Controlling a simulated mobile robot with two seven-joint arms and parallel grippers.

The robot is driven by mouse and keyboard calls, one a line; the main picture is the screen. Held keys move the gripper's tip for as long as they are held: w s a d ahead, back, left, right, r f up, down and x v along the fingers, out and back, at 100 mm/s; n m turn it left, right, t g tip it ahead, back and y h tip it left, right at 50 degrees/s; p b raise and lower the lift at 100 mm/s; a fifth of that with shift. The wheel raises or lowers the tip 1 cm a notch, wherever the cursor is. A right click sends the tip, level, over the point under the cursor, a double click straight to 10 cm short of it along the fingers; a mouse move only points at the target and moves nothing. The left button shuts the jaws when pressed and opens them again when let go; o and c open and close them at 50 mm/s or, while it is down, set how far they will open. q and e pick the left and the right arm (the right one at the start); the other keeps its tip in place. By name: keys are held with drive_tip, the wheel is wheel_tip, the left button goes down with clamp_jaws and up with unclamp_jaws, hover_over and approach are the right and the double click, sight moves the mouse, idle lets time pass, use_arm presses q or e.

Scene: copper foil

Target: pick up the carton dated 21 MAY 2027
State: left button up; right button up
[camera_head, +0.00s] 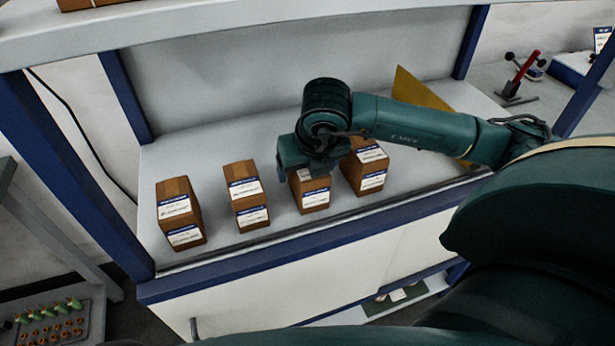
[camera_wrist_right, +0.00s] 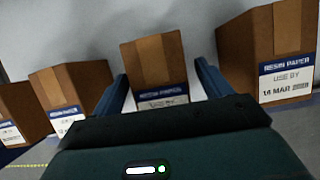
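Four brown cartons with white and blue labels stand in a row on the shelf: a far-left carton (camera_head: 180,212), a second carton (camera_head: 246,195), a third carton (camera_head: 311,192) and a far-right carton (camera_head: 366,166). My right gripper (camera_head: 297,160) is at the third carton and hides part of it. In the right wrist view that carton (camera_wrist_right: 153,62) stands between the open fingers (camera_wrist_right: 161,72), its lower label hidden by the gripper body. I cannot read the other dates. My left gripper is out of view.
A yellow panel (camera_head: 418,90) stands behind my right forearm. Blue posts (camera_head: 122,95) frame the shelf, with an upper board (camera_head: 200,22) above it. A side bench with a red-handled tool (camera_head: 522,75) is at the right.

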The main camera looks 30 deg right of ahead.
drive_tip(key=c, duration=1.2)
drive_tip(key=shift+c, duration=0.2)
drive_tip(key=shift+r, duration=0.2)
